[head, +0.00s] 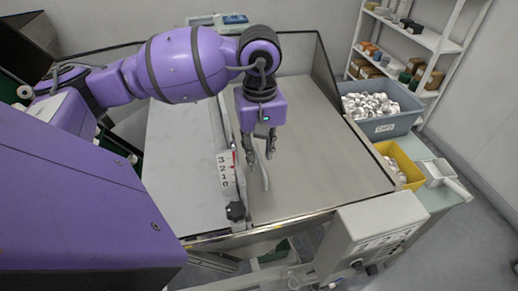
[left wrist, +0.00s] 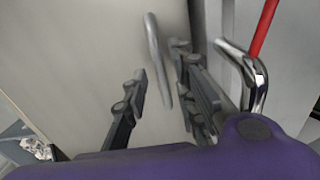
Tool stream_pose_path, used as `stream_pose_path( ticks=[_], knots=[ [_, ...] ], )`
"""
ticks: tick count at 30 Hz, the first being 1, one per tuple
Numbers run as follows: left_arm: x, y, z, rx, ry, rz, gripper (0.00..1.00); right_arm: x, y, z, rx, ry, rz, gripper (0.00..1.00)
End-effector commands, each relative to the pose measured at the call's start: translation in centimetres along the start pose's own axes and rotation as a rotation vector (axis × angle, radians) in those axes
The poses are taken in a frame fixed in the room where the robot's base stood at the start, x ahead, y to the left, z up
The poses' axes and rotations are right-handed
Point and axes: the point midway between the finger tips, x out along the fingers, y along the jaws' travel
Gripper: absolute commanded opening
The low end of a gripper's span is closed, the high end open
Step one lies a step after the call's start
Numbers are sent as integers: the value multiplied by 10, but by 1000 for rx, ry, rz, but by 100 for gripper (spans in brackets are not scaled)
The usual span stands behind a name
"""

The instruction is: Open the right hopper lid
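The right hopper lid (head: 325,135) is a wide grey-beige plate that lies flat over the right half of the hopper. Its bar handle (head: 262,174) stands near the lid's left edge. The same handle shows in the left wrist view (left wrist: 154,48), against the bare lid (left wrist: 80,60). My left gripper (head: 260,152) points down at the handle. In the left wrist view its two fingers (left wrist: 158,70) are spread, with the handle between them and a gap on the left side. Whether the right finger touches the handle is unclear. My right gripper is not in view.
Left of the lid lie a paler lid (head: 180,150) and a number scale (head: 226,170) with a red marker. A grey bin of silvery parts (head: 408,122), a yellow bin (head: 413,170) and a control box (head: 375,235) stand to the right. A shelf (head: 425,38) is behind.

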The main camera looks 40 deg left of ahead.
Motion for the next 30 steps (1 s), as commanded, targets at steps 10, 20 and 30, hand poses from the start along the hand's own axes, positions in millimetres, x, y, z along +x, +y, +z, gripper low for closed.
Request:
stream_pose_path(
  ticks=[10,20,30],
  knots=[
    [0,0,0,0,-1,0,7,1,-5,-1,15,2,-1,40],
    [0,1,0,0,-1,2,0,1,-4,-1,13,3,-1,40],
    [-6,-3,-6,-1,0,3,0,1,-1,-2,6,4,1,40]
  ],
)
